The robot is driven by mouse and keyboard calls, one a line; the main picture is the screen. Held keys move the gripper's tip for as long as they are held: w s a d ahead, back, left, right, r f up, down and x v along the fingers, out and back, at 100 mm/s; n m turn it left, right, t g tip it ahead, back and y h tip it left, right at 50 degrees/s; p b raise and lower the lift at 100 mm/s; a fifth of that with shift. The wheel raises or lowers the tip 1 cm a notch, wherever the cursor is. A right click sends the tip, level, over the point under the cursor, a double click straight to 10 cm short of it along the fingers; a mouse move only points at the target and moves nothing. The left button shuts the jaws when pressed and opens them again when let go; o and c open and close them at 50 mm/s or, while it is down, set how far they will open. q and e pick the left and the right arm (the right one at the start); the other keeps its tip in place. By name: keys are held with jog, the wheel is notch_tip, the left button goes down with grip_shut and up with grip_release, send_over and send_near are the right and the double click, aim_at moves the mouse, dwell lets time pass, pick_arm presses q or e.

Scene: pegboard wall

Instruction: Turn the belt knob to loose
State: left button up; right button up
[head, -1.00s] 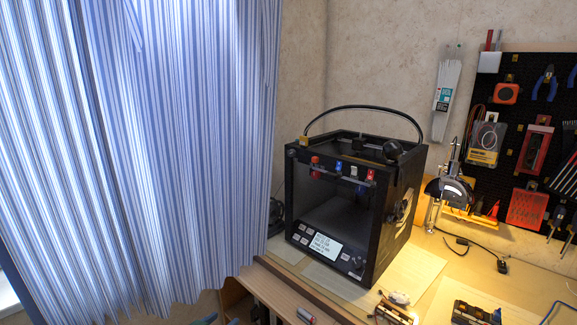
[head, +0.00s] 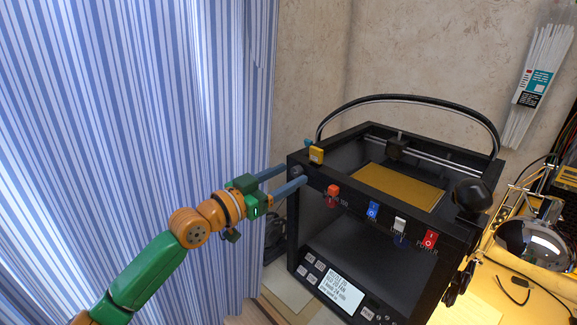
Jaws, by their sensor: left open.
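A black 3D printer (head: 390,240) stands on the bench. A small grey round knob (head: 297,169) sits at its top left front corner; I take it for the belt knob, but no label on it can be read. My left gripper (head: 295,175) comes in from the left, its two blue fingers open. The fingertips are at this corner, one to each side of the knob; I cannot tell whether they touch it. The knob's markings and setting are too small to read. My right gripper is not in view.
An orange-red switch (head: 333,191), a blue one (head: 373,210), a white one and a red one line the printer's top front bar. A large black knob (head: 472,193) is at its right corner. A striped curtain (head: 130,120) hangs at the left. A black cable arches overhead.

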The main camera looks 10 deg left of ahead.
pick_arm(q)
jog(key=shift+w+d+f, duration=0.1)
jog(key=shift+w+f, duration=0.05)
jog(key=shift+w, duration=0.3)
jog(key=shift+w+d+f, duration=0.1)
jog(key=shift+w+f, duration=0.05)
jog(key=shift+w, duration=0.3)
jog(key=shift+w+f, duration=0.1)
jog(key=shift+w, duration=0.05)
jog(key=shift+s, duration=0.2)
grip_shut()
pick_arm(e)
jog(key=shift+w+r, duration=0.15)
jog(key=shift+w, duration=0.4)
